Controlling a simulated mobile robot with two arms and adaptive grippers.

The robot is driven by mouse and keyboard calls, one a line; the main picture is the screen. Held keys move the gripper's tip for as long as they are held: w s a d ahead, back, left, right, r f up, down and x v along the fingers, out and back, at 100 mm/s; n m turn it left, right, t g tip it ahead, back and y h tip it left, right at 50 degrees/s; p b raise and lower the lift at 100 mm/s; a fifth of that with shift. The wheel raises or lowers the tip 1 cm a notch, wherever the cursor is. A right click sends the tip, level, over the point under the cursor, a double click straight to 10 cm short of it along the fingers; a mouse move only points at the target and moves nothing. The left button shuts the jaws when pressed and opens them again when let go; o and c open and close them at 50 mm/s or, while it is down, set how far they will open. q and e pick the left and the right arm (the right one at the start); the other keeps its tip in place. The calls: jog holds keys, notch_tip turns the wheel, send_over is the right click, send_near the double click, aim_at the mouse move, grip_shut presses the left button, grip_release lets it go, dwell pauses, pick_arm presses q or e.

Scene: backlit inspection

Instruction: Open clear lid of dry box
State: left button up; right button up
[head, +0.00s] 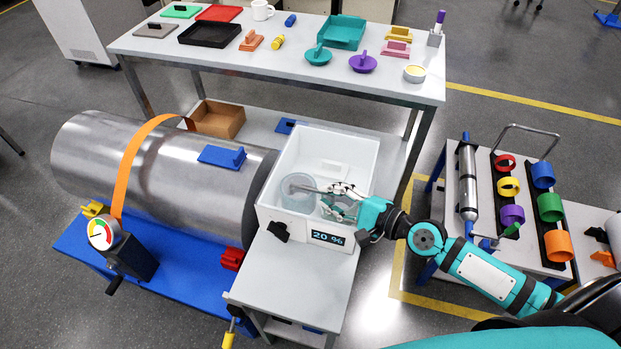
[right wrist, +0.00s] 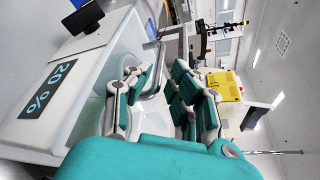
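The dry box (head: 272,208) is a white open-topped-looking box on a small light table, with a "20 %" display (head: 327,238) on its front. The display also shows in the right wrist view (right wrist: 47,88). A clear lid is hard to make out against the pale interior. A round clear container (head: 297,194) shows inside the box. My right gripper (head: 328,200) is over the right part of the box, its fingers apart. A thin grey bar (head: 308,189) runs left from the fingers; I cannot tell if they touch it. My left gripper is not in view.
A large metal cylinder (head: 160,165) on a blue base stands left of the box. A table (head: 275,62) with lids and trays is behind. A rack (head: 525,245) with coloured rings is at right. A black part (head: 279,231) sticks out from the box front.

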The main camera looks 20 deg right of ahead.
aim_at(316, 191)
jog(key=x, duration=0.6)
jog(key=shift+p, duration=0.35)
jog(key=shift+c, duration=0.4)
grip_shut()
